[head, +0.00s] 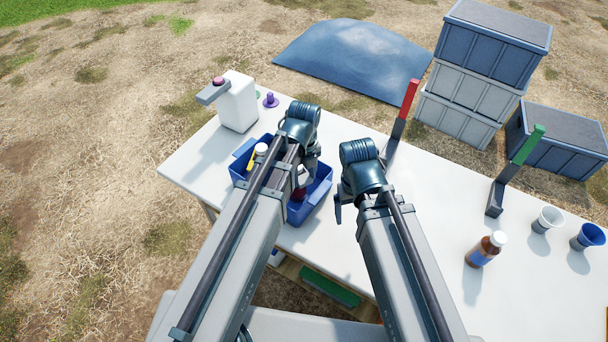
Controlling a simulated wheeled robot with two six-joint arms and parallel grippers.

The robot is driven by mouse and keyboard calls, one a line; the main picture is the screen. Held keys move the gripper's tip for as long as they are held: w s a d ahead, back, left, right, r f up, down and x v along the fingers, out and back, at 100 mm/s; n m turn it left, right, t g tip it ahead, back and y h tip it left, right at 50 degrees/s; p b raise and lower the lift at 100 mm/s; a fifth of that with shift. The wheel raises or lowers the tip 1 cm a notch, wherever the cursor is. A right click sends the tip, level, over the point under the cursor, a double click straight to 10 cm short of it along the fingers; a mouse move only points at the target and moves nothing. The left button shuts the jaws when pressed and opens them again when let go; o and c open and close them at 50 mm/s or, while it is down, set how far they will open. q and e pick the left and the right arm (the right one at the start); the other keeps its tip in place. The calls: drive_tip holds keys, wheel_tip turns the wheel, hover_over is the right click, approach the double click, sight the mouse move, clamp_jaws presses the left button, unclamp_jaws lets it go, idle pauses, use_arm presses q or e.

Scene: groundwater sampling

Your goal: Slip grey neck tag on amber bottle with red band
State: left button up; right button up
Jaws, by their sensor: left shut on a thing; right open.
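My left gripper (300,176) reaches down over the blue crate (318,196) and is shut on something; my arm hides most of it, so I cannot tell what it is. Just below it a dark red patch (298,194) shows inside the crate, perhaps part of a bottle with a red band. I cannot make out a grey neck tag. My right gripper (340,212) is open and empty over the table, right of the crate. An amber bottle with a blue band (480,254) and white cap stands upright at the right.
The crate also holds a white-capped bottle (261,148). A white jug (238,102) stands at the table's far left. The white table (420,190) is clear mid-right.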

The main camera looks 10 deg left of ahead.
use_arm(q)
drive_tip(key=o, duration=1.1)
drive_tip(key=shift+c, duration=0.2)
drive_tip(key=shift+r, duration=0.1)
wheel_tip(320, 180, up, 14)
drive_tip(key=p, duration=1.3)
drive_tip(key=shift+f+p, duration=0.2)
drive_tip(key=shift+p, duration=0.2)
drive_tip(key=shift+f, duration=0.2)
wheel_tip(320, 180, down, 13)
drive_tip(key=b, duration=1.3)
drive_tip(key=shift+d, duration=0.15)
